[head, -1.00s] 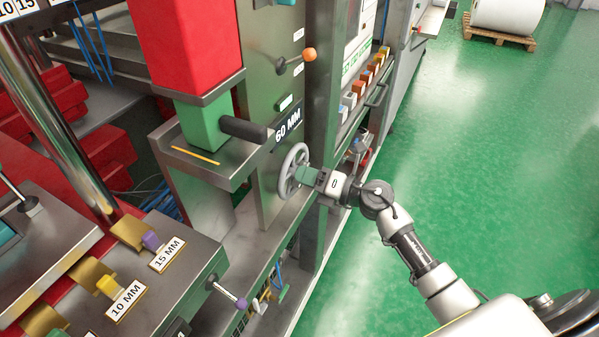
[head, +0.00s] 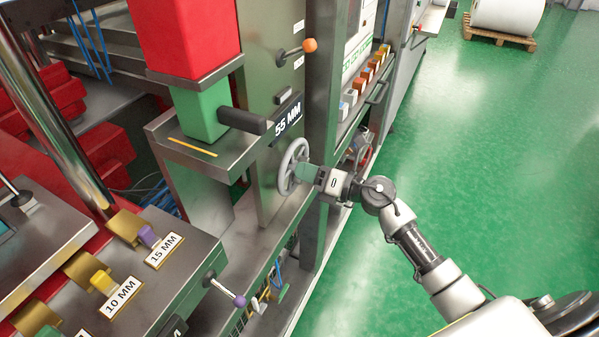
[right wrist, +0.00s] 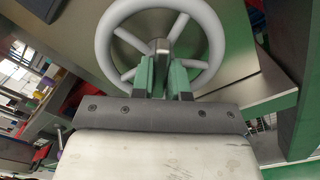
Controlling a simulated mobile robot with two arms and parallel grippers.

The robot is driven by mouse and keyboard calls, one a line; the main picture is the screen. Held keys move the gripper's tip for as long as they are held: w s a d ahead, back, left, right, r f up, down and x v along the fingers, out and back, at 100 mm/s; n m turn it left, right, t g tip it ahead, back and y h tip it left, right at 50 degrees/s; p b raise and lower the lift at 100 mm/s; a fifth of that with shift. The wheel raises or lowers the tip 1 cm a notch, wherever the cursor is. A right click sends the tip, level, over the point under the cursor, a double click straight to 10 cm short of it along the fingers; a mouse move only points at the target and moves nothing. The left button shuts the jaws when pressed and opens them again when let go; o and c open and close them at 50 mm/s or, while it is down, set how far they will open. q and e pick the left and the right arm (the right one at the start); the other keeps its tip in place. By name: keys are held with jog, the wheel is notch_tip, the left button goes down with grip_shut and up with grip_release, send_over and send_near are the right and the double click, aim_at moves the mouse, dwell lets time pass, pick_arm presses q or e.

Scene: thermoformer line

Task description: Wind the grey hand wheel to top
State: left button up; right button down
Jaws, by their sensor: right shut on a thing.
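The grey hand wheel (head: 294,166) is on the side of the machine, below a display that reads 55 MM (head: 288,120). My right gripper (head: 306,173) is at the wheel, its green fingers shut on it. In the right wrist view the wheel (right wrist: 215,35) fills the top, and the fingers (right wrist: 163,72) are close together at its hub and lower part; exactly which part they grip is hard to tell. Above stands a red block (head: 190,38) over a green block (head: 203,110) with a dark handle. My left gripper is not in view.
An orange-knobbed lever (head: 310,45) sits above the display. A purple-knobbed lever (head: 239,300) sticks out at lower left, near plates marked 15 MM (head: 164,251) and 10 MM (head: 121,297). The green floor at right is clear up to a pallet (head: 500,38).

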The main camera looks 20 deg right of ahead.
jog(key=n+b, duration=0.2)
jog(key=shift+f+n, duration=0.1)
jog(key=shift+n, duration=0.3)
jog(key=shift+n+b, duration=2.35)
jog(key=shift+n, duration=0.05)
